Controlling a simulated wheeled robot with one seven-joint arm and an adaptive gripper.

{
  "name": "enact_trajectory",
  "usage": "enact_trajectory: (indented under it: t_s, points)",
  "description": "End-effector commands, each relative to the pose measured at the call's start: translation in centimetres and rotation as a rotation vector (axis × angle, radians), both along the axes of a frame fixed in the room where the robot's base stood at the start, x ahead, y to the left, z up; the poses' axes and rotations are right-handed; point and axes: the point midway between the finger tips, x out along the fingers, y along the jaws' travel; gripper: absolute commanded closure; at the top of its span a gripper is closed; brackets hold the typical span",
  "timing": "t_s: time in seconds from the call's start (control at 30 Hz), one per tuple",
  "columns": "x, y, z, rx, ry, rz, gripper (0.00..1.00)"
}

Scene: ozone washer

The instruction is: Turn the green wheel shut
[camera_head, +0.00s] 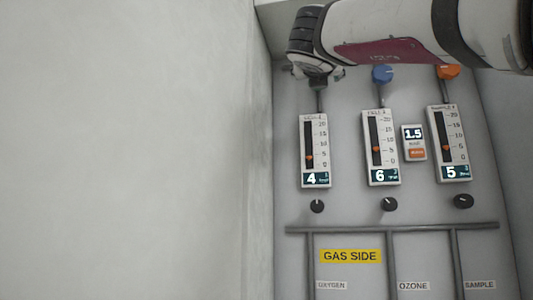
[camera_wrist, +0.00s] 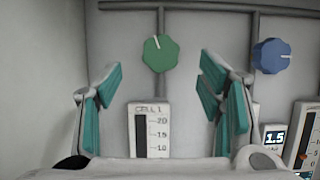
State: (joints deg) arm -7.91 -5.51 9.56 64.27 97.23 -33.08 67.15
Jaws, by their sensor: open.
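The green wheel (camera_wrist: 160,53) is a lobed knob with a white mark near its top, on a pipe above the left flow meter. It shows in the wrist view between and beyond my gripper's fingertips. In the head view it is hidden behind my arm. My gripper (camera_wrist: 158,85) is open and empty, with teal pads on both fingers, and does not touch the wheel. In the head view my gripper (camera_head: 318,75) is at the top of the panel, above the left meter (camera_head: 315,150), which reads 4.
A blue wheel (camera_head: 382,75) and an orange wheel (camera_head: 448,72) sit to the right, above meters reading 6 (camera_head: 381,148) and 5 (camera_head: 448,145). A small 1.5 display (camera_head: 414,143) stands between them. Black knobs (camera_head: 317,206) and pipes (camera_head: 390,229) are below. A wall (camera_head: 130,150) bounds the left.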

Motion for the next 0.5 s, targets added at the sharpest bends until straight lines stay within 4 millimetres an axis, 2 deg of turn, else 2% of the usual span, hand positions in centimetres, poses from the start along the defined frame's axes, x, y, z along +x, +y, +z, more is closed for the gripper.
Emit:
enact_trajectory:
  t_s: [0.2, 0.5]
  points:
    - [3.4, -1.1, 1.7, 0.0, 0.003, -0.002, 0.39]
    - [6.6, -2.2, 3.1, 0.0, 0.001, -0.001, 0.39]
